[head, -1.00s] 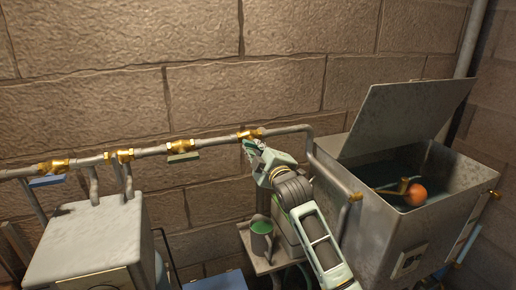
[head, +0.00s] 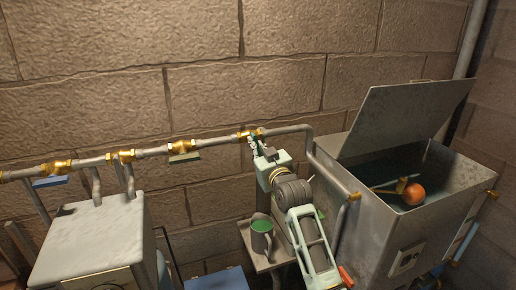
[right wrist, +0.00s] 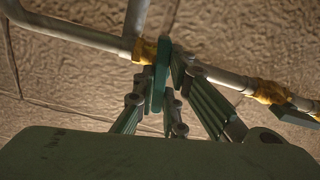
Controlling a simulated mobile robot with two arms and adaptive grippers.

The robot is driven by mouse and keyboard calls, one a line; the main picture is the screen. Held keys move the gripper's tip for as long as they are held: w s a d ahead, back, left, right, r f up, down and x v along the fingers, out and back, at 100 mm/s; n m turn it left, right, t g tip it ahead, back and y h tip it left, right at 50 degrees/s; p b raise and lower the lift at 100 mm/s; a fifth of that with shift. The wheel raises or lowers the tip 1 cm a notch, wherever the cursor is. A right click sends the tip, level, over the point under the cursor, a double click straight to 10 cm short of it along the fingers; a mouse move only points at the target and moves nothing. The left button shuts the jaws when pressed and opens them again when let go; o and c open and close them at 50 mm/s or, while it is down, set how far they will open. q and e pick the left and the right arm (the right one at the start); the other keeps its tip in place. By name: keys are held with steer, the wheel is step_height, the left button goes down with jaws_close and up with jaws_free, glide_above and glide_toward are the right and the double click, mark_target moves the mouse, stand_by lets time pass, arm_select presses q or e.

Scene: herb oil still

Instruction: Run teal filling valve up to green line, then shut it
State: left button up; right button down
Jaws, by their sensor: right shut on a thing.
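The teal filling valve has a brass body (right wrist: 148,50) on the wall pipe and a dark teal handle (right wrist: 160,78). In the head view this valve (head: 245,134) sits at the right end of the row, left of the pipe bend. My right gripper (head: 256,143) is shut on the handle; in the right wrist view its fingers (right wrist: 172,90) flank it. The handle's exact angle is hard to tell. The open grey tank (head: 374,222) holds dark liquid with an orange float ball (head: 414,194) on a brass arm. I cannot make out a green line. My left gripper is out of view.
Another valve with a green handle (head: 184,158) and one with a blue handle (head: 50,182) are on the same pipe. A grey box (head: 92,240) is at left.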

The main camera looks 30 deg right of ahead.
steer(key=shift+m, duration=1.1)
steer(key=c, duration=1.8)
jaws_free()
steer(key=v, duration=1.2)
